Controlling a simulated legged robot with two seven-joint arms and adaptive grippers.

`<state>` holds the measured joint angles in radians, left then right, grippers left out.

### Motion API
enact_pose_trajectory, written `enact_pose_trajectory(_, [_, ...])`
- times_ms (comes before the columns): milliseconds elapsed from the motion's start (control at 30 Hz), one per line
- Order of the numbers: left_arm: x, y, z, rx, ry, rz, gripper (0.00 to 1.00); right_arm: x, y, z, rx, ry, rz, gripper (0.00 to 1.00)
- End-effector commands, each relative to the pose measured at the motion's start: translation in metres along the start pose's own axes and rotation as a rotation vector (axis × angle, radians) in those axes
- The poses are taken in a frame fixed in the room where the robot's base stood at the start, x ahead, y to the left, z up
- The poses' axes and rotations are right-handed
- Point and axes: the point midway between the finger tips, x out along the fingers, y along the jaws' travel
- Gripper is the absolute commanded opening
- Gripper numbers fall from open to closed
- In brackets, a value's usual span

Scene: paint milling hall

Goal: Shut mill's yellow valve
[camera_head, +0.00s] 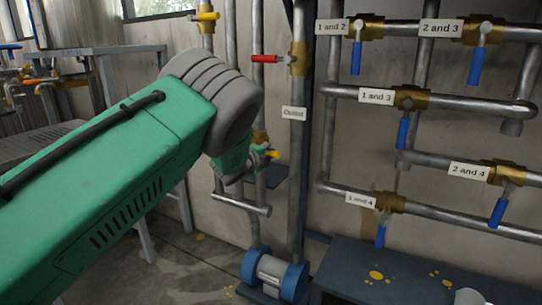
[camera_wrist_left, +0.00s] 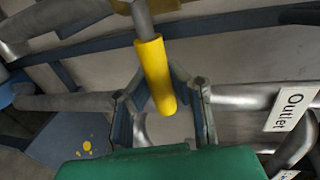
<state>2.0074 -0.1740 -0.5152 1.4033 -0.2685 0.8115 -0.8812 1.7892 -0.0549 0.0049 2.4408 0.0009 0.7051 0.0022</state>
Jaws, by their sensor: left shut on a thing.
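A yellow valve handle (camera_wrist_left: 155,72) runs between the two fingers of my left gripper (camera_wrist_left: 163,112) in the left wrist view. The gripper is shut on this handle. In the head view my left gripper (camera_head: 246,168) is at the lower brass valve on a vertical pipe. Only the tip of the yellow handle (camera_head: 272,153) shows there, beside the fingers; the rest is hidden by my green arm. A second yellow handle (camera_head: 207,16) sits on a brass valve higher up at the top. My right gripper is in neither view.
A red-handled valve (camera_head: 265,59) sits on the pipe above an "Outlet" label (camera_head: 293,113). Pipes with several blue-handled valves (camera_head: 477,66) and number labels fill the right. A blue pump (camera_head: 271,275) and a dark bench (camera_head: 390,270) stand below.

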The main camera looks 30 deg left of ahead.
Motion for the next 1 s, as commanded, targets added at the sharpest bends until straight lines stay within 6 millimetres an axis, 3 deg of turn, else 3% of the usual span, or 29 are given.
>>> enact_pose_trajectory(33, [-0.001,0.01,-0.003,0.004,0.002,0.017,0.0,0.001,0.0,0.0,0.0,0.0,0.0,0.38])
enact_pose_trajectory(367, [-0.001,0.012,-0.003,0.005,0.003,0.021,0.0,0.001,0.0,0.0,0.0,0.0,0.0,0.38])
enact_pose_trajectory(400, [-0.001,0.012,-0.003,0.005,0.003,0.021,0.2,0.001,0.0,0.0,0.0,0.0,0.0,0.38])
enact_pose_trajectory(467, [-0.001,0.012,-0.003,0.005,0.003,0.021,0.38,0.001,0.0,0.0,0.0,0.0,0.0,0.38])
enact_pose_trajectory(833, [-0.003,0.005,-0.001,0.004,0.0,0.01,0.38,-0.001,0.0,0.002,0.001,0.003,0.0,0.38])
enact_pose_trajectory(1000, [-0.023,0.004,-0.001,0.004,-0.001,0.01,0.38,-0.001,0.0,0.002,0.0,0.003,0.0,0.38])
